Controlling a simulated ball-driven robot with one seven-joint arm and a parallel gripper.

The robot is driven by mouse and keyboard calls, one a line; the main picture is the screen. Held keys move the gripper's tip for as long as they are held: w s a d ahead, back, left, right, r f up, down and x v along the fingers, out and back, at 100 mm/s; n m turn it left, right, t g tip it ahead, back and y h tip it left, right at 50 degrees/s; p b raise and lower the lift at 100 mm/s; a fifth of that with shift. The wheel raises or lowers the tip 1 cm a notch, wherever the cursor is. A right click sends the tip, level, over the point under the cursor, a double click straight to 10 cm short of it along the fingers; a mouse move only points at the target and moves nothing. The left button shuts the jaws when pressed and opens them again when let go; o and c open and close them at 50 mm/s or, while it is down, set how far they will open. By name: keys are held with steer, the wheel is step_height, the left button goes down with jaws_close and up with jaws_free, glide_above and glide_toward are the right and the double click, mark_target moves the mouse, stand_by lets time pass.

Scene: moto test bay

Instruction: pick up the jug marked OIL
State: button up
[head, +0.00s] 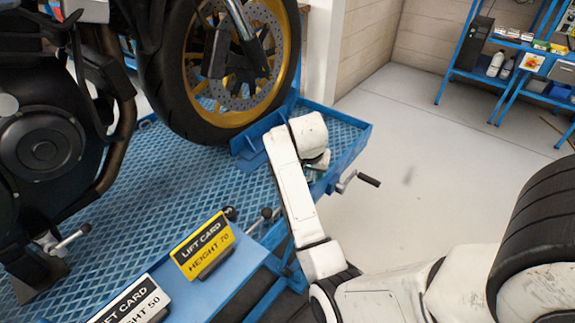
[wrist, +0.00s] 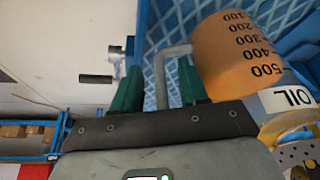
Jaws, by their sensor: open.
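The orange jug (wrist: 238,55) shows in the wrist view at the upper right, with black measuring marks that read upside down there. A grey bent bar (wrist: 160,75), which looks like the jug's handle, runs from the jug's left side down between my fingers. My gripper (wrist: 158,65) is open, with one green finger on each side of this bar. I cannot tell whether either finger touches it. In the head view my arm hides the jug and most of the gripper.
The blue lift platform (head: 165,180) carries a motorcycle (head: 75,120), its front wheel close to my arm. A yellow lift card (head: 203,246) and a white one (head: 133,302) stand at the near edge. A crank handle (head: 357,181) juts right. Open floor lies toward the shelves (head: 485,40).

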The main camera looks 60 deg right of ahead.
jaws_close()
steer(key=shift+r, duration=0.1)
stand_by(0.5)
